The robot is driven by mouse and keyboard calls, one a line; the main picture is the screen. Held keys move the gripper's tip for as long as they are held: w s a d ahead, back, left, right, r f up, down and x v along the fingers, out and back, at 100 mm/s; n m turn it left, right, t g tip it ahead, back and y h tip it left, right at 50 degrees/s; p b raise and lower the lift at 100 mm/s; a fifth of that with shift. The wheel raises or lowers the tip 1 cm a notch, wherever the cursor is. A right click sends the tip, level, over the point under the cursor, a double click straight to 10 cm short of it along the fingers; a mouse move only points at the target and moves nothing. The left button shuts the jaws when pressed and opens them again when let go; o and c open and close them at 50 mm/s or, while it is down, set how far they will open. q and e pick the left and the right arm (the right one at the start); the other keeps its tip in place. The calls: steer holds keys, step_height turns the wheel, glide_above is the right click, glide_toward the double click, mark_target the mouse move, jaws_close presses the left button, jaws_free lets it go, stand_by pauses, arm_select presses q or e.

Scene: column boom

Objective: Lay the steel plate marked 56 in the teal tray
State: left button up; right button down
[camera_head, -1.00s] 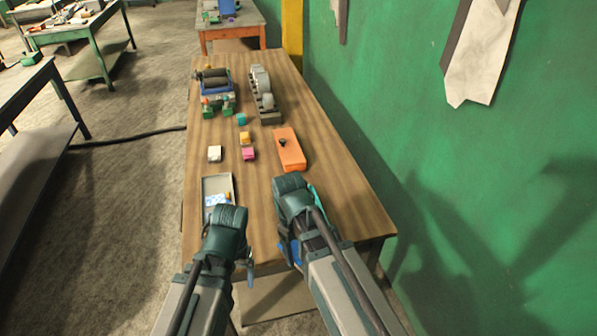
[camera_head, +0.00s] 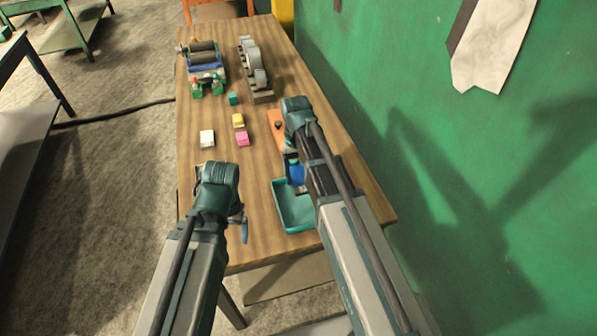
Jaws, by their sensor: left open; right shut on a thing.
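The teal tray (camera_head: 293,212) is on the near right of the wooden table, partly covered by my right arm. My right gripper (camera_head: 297,177) hangs over the tray's far part, beneath its wrist. It is shut on what looks like the steel plate; only a small grey bit (camera_head: 301,189) shows below the blue finger, and no number can be read. Whether the plate touches the tray I cannot tell. My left gripper (camera_head: 241,221) is open, left of the tray near the table's front edge, mostly hidden by its own wrist; I see nothing in it.
An orange box (camera_head: 276,120) lies beyond the tray, partly behind my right wrist. White (camera_head: 207,138), pink (camera_head: 242,139), yellow (camera_head: 238,121) and teal (camera_head: 233,99) blocks stand mid-table. A roller device (camera_head: 203,60) and a grey rack (camera_head: 253,70) stand farther back. A green wall (camera_head: 420,130) borders the right.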

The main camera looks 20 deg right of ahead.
arm_select(q)
steer(key=shift+f, duration=0.15)
arm_select(e)
steer(key=shift+f, duration=0.15)
arm_select(q)
step_height(320, 180, down, 10)
steer(key=b, duration=1)
steer(key=shift+f+b, duration=0.25)
steer(key=shift+b, duration=0.1)
arm_select(e)
glide_toward(300, 205)
steer(key=f, duration=0.3)
steer(key=s+f, duration=0.1)
steer(key=f, duration=0.1)
steer(key=shift+f, duration=0.2)
jaws_free()
arm_select(q)
steer(key=shift+r, duration=0.1)
arm_select(e)
steer(key=shift+r, duration=0.1)
